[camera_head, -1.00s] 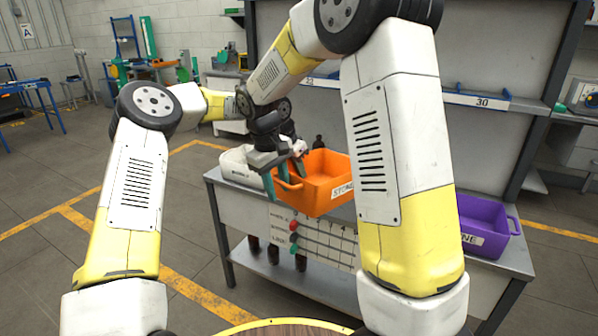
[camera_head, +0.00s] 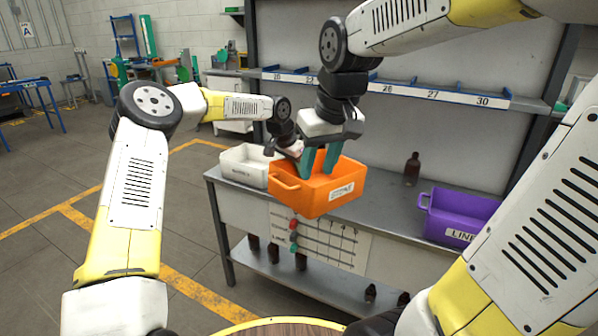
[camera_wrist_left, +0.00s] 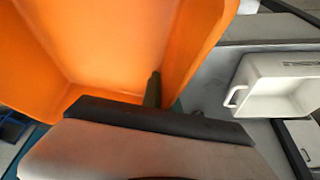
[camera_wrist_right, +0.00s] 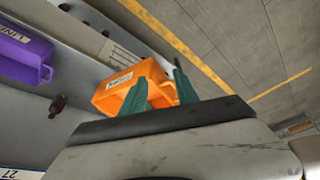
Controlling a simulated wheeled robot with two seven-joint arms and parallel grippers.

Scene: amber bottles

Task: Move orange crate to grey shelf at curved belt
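The orange crate (camera_head: 300,197) has its labelled side to the front and overlaps the front edge of the grey workbench in the head view. I cannot tell whether it rests there. My left gripper (camera_head: 297,152) is at its back left. In the left wrist view, one finger is inside the orange crate (camera_wrist_left: 100,45) and the other outside, close on its wall. My right gripper (camera_head: 320,162) has its green fingers over the crate. In the right wrist view the fingers (camera_wrist_right: 158,92) are apart with the crate (camera_wrist_right: 115,97) beyond them. No curved belt shows.
A white bin (camera_head: 236,170) stands left of the crate and a purple bin (camera_head: 445,222) to its right on the workbench (camera_head: 385,208). A brown bottle (camera_head: 412,170) stands behind. Several bottles are on the lower shelf (camera_head: 320,280). A grey rack rises behind.

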